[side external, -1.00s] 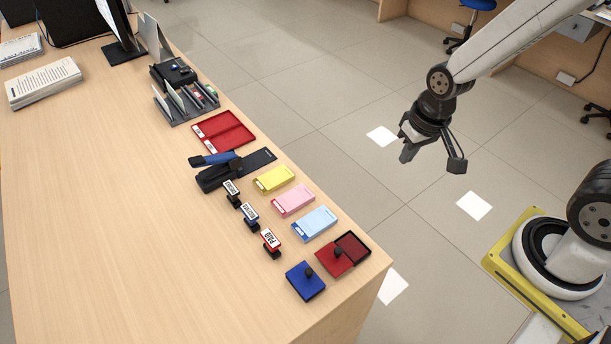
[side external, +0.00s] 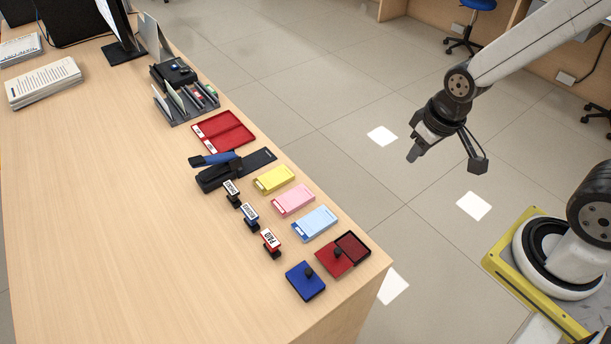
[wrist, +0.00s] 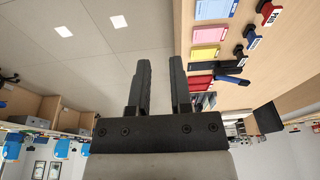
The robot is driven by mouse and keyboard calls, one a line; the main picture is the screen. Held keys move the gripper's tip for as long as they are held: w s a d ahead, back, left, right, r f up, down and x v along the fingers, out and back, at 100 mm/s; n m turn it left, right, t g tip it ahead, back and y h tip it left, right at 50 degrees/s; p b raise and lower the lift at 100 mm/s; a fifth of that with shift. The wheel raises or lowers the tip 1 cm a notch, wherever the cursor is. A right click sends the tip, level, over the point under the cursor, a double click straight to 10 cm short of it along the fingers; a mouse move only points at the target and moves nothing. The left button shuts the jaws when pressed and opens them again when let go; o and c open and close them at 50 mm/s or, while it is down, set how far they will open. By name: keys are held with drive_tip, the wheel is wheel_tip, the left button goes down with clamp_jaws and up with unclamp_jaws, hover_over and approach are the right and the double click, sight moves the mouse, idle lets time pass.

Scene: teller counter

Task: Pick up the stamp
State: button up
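Three self-inking stamps stand in a slanted row on the wooden counter (side external: 110,200): a black one (side external: 231,190), a blue one (side external: 249,215) and a red one marked PAID (side external: 271,241). In the wrist view the red stamp (wrist: 268,12) and the blue stamp (wrist: 252,33) show at the upper right. My gripper (side external: 446,160) is open and empty, over the floor to the right of the counter. Its fingers (wrist: 160,85) are apart in the wrist view.
Yellow (side external: 275,179), pink (side external: 293,200) and light blue (side external: 314,223) pads line the counter's edge beside the stamps.

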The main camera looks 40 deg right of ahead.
drive_tip(key=o, duration=0.6)
drive_tip(key=g, duration=0.3)
approach(270, 238)
drive_tip(key=f, duration=0.5)
drive_tip(key=shift+s+d, duration=0.15)
drive_tip(key=shift+d, duration=0.2)
drive_tip(key=shift+a+f, duration=0.4)
drive_tip(key=shift+f, duration=1.3)
